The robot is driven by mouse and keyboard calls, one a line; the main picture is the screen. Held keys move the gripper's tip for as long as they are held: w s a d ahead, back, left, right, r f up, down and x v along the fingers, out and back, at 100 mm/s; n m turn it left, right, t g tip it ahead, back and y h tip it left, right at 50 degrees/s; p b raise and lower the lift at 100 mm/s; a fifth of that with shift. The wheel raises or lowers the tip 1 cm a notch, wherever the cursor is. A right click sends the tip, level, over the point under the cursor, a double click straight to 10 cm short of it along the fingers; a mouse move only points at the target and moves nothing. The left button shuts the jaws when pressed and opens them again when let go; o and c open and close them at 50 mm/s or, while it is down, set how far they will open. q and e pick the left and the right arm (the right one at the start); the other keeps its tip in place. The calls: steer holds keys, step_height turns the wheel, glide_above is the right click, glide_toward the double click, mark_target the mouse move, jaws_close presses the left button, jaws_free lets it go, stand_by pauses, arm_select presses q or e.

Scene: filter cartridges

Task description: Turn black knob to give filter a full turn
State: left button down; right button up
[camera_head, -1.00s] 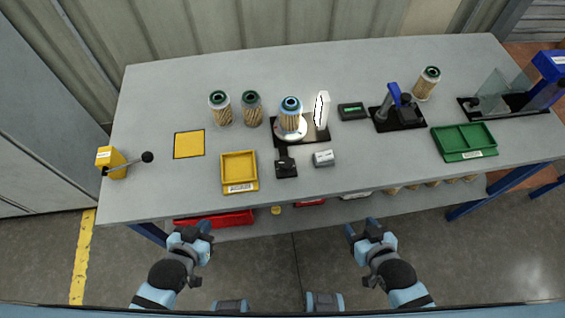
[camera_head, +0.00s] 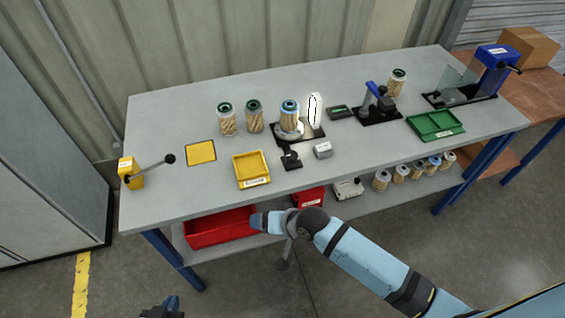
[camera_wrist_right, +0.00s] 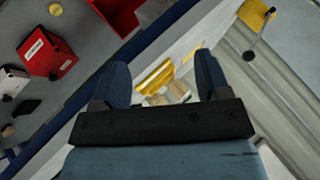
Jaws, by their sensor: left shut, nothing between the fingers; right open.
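The filter with the blue top (camera_head: 289,112) stands upright on a white round disc on a black base plate (camera_head: 309,130) near the middle of the table. A black knob (camera_head: 291,160) sits on a small black block at the front of that base. My right gripper (camera_head: 262,221) is in front of the table edge, below and left of the knob and apart from it; my wrist partly hides it. In the right wrist view its fingers (camera_wrist_right: 160,75) are open with nothing held. My left gripper (camera_head: 165,308) is shut and empty at the bottom edge, far from the table, partly cut off.
Two more filters (camera_head: 227,119) stand left of the base. Red bins (camera_head: 213,236) and several filters sit on the lower shelf.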

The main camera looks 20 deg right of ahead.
steer(key=w+m+g, duration=0.1)
steer(key=w+g, duration=0.1)
steer(key=w, duration=0.4)
step_height(320, 180, up, 13)
steer(key=m+g+h+b, duration=0.2)
steer(key=m+g+h, duration=0.2)
steer(key=m+h, duration=0.45)
glide_above(292, 155)
steer(key=m+y, duration=0.2)
arm_select(q)
steer(key=shift+w+d+f+p, duration=0.45)
steer(key=shift+d+f, duration=0.05)
arm_select(e)
steer(key=shift+n+h, duration=0.25)
step_height(292, 155, down, 13)
steer(key=shift+f, duration=0.1)
arm_select(q)
steer(key=shift+r, duration=0.1)
arm_select(e)
steer(key=c, duration=0.9)
